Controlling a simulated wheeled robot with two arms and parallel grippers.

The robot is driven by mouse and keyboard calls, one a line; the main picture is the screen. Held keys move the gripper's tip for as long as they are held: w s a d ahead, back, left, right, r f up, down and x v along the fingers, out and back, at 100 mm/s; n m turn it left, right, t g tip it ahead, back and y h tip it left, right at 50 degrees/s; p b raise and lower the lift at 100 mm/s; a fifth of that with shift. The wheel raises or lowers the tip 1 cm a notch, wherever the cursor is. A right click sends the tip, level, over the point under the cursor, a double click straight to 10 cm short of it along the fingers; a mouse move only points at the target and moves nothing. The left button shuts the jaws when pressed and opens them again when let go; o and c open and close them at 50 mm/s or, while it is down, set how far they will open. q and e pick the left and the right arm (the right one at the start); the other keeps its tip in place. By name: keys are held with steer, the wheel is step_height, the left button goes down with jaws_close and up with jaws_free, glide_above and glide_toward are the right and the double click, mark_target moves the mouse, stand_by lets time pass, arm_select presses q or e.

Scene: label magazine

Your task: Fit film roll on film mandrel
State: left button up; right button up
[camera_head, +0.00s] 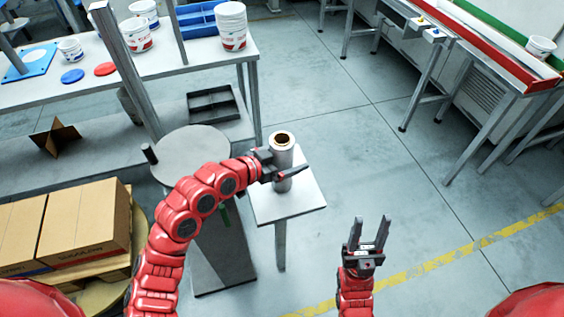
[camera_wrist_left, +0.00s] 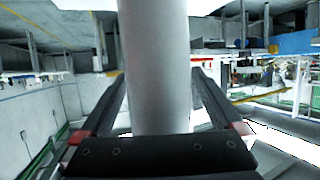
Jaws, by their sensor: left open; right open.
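The film roll (camera_head: 281,153), a white cylinder with a brown core ring on top, stands upright on a small white table. My left gripper (camera_head: 290,172) is at the roll with its open fingers on either side of it. In the left wrist view the roll (camera_wrist_left: 154,60) stands between the two fingers, and I cannot tell whether they touch it. My right gripper (camera_head: 370,224) is open and empty over the floor. I cannot clearly make out the film mandrel; a short dark peg (camera_head: 148,153) shows beside a round grey plate (camera_head: 190,152).
The small white table (camera_head: 305,200) is otherwise clear. Cardboard boxes (camera_head: 85,222) sit on a pallet at the left. A bench (camera_head: 190,58) at the back holds white tubs (camera_head: 232,25) and coloured lids.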

arm_select(q)
steer(key=shift+w+d+f, duration=0.1)
steer(key=shift+w+d, duration=0.1)
steer(key=shift+c, duration=0.2)
jaws_close()
